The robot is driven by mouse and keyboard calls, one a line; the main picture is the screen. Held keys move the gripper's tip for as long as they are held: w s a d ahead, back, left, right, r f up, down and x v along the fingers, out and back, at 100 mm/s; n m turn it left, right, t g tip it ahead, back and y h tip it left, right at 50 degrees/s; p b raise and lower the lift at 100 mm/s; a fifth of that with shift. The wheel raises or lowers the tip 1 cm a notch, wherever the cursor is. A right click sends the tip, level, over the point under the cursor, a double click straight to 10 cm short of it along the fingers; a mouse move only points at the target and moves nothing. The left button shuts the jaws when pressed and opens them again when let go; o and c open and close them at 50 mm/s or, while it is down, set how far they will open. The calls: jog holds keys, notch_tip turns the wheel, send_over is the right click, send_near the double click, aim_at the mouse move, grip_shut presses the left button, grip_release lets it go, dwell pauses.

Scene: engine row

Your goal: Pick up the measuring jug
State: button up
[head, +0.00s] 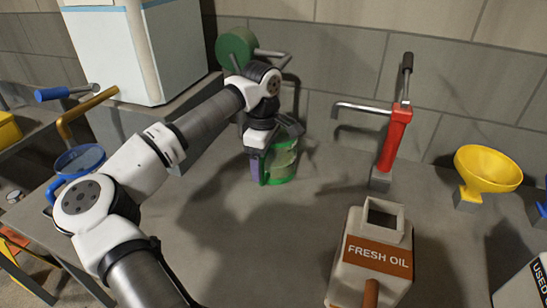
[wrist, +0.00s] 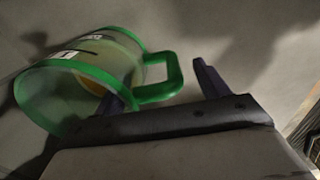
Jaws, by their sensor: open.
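The measuring jug (head: 284,163) is clear with green edges and a green handle, and stands on the grey bench top below my gripper. In the wrist view the jug (wrist: 90,75) fills the upper left, with a white label on its side. Its green handle (wrist: 177,78) reaches into the gap between the two dark fingers of my gripper (wrist: 160,92). The fingers are apart, and I cannot tell whether they touch the handle. In the head view my gripper (head: 266,155) is at the jug and hides part of its left side.
A red hand pump (head: 394,142) stands right of the jug, with a yellow funnel (head: 487,173) beyond. A fresh oil can (head: 371,255) stands in front. A blue-rimmed container (head: 80,160) is at left. A green cylinder (head: 236,47) is behind my arm. Bench between is clear.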

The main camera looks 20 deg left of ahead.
jog(key=shift+r, duration=0.1)
jog(key=c, duration=1.5)
